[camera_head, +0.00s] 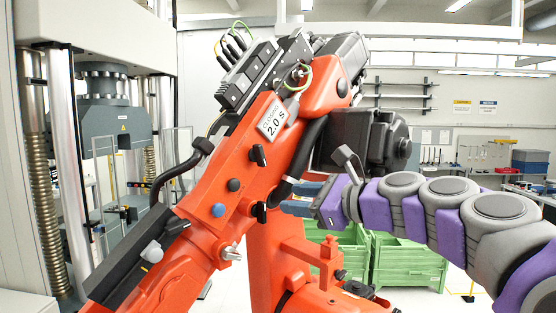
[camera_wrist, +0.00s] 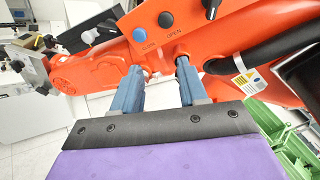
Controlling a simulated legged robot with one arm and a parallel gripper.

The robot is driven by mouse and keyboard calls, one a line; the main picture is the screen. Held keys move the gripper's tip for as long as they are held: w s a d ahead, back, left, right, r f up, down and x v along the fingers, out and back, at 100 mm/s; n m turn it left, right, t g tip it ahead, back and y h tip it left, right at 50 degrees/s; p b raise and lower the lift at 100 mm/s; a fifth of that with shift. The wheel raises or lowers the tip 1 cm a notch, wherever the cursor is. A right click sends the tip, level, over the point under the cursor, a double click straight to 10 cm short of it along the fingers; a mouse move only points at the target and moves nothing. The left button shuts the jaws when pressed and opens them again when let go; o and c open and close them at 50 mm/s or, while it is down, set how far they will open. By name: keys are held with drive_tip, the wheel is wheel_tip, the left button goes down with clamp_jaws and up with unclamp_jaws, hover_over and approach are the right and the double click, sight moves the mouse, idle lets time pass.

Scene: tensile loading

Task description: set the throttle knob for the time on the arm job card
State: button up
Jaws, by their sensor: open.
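The job card (camera_head: 272,119) is a white tag reading "CLOSING 2.0 S" on the orange arm (camera_head: 205,185). A silver, cone-shaped knob (camera_head: 231,254) sticks out low on that arm, below a blue button (camera_head: 218,210) and a black button (camera_head: 233,184). I cannot read any scale at the knob. The wrist view shows the blue button (camera_wrist: 140,34) marked CLOSE and the black button (camera_wrist: 165,19) marked OPEN. My gripper (camera_head: 283,201) is open and right of the knob, apart from it. Its two blue-grey fingers (camera_wrist: 158,66) point at the orange arm with nothing clearly between them.
A testing machine (camera_head: 115,115) is behind. Green crates (camera_head: 405,262) stand on the floor at the right.

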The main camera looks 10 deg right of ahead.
sight(263, 155)
drive_tip(key=w+d+r+m+t, duration=0.2)
drive_tip(key=d+r+m, duration=0.1)
drive_tip(key=d+r, duration=0.3)
drive_tip(key=shift+h, duration=0.3)
drive_tip(key=x, duration=0.5)
drive_tip(key=p+x, duration=0.1)
drive_tip(key=x, duration=0.5)
drive_tip(key=p+x, duration=0.1)
drive_tip(key=x, duration=0.5)
drive_tip(key=shift+s+a+r, duration=0.1)
drive_tip(key=shift+a+r, duration=0.3)
clamp_jaws()
